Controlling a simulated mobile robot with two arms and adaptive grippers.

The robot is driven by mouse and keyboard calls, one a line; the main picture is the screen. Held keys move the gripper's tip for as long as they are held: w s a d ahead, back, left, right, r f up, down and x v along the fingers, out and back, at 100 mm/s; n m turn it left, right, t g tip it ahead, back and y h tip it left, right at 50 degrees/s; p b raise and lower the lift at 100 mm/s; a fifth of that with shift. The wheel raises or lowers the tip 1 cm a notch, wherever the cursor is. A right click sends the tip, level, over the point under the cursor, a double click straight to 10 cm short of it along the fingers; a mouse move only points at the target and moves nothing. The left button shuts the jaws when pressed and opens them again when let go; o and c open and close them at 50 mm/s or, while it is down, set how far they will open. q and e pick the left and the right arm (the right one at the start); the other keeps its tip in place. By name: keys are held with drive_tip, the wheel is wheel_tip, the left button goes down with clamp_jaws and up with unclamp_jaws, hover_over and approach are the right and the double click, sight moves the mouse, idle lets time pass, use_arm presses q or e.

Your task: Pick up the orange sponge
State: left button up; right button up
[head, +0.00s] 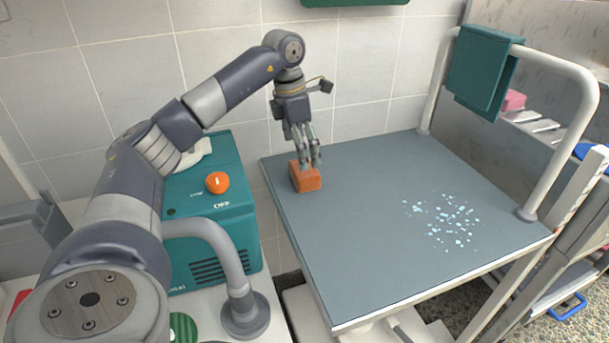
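The orange sponge (306,178) is a small block lying on the grey table top (370,245), close to its back left corner. My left gripper (309,162) points down from above, with its fingertips at the sponge's upper part. The fingers partly cover the back of the sponge, and I cannot tell whether they press on it or only straddle it. The sponge appears to rest on the table. My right gripper is not in view.
Light blue droplets (450,222) are scattered on the table's right half. A white rail (545,125) with a hanging green towel (482,70) borders the right. A teal machine (208,212) with an orange ball-like knob (217,183) stands left. The table's middle is clear.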

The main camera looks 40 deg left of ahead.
sight(304, 174)
use_arm(q)
drive_tip(key=shift+w+f+b, duration=0.2)
drive_tip(key=shift+f+b, duration=0.1)
drive_tip(key=shift+f, duration=1.25)
drive_tip(key=shift+w+f+b, duration=0.2)
drive_tip(key=shift+f+b, duration=0.1)
drive_tip(key=shift+f, duration=1.2)
drive_tip(key=shift+d, duration=0.1)
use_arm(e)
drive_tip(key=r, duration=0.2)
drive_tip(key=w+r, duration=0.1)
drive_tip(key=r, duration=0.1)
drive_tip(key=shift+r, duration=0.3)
use_arm(q)
drive_tip(key=c, duration=0.9)
